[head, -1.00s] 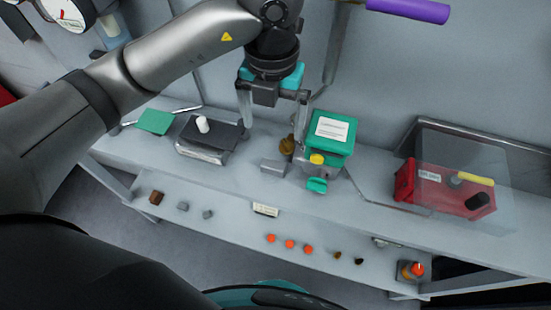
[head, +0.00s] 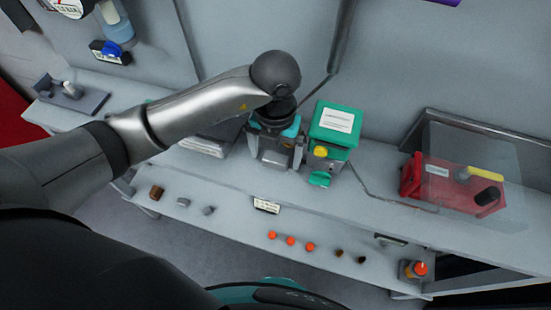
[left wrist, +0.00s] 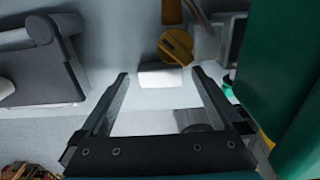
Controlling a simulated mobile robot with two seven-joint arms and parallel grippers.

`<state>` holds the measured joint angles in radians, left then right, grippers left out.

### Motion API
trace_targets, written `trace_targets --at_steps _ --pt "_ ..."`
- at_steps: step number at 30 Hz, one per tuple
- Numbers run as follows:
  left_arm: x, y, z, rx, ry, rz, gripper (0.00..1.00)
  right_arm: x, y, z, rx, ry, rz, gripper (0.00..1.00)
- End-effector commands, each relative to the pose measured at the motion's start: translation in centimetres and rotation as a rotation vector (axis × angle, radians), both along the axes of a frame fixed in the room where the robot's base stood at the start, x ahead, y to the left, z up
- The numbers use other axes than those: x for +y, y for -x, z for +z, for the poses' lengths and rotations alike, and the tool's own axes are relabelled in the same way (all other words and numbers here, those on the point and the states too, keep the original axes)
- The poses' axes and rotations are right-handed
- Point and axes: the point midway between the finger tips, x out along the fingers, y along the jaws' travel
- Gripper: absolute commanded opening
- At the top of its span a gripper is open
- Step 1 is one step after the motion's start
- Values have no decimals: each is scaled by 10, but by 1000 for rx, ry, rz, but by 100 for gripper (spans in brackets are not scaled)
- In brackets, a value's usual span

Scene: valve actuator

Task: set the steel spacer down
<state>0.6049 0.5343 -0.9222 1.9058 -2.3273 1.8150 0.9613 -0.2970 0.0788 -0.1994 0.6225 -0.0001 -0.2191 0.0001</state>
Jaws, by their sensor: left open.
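The steel spacer looks to be the pale block (left wrist: 160,77) on the grey bench in the left wrist view. My left gripper (left wrist: 160,73) is open there, with one fingertip on each side of the block and a small gap showing at both sides. In the head view my left gripper (head: 274,163) points down at the bench, just left of the green-topped unit (head: 332,130). The arm and fingers largely hide the block in that view. My right gripper is not in view.
A brass-coloured part (left wrist: 176,45) sits just behind the block. A dark block on a base (left wrist: 45,65) stands to the left. A red box under a clear cover (head: 455,185) is at right. Small parts, including orange caps (head: 291,241), line the lower front shelf (head: 230,220).

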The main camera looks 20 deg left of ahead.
Motion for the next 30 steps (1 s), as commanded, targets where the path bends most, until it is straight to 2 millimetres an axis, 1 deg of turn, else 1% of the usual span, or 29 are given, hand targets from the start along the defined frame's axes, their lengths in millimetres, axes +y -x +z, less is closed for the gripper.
trace_targets --at_steps 6,7,30 --pt "0 0 -1 0 0 0 100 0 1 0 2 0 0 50" --pt "0 0 -1 0 0 0 98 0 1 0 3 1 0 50" --pt "0 0 0 0 0 0 11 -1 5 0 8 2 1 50"
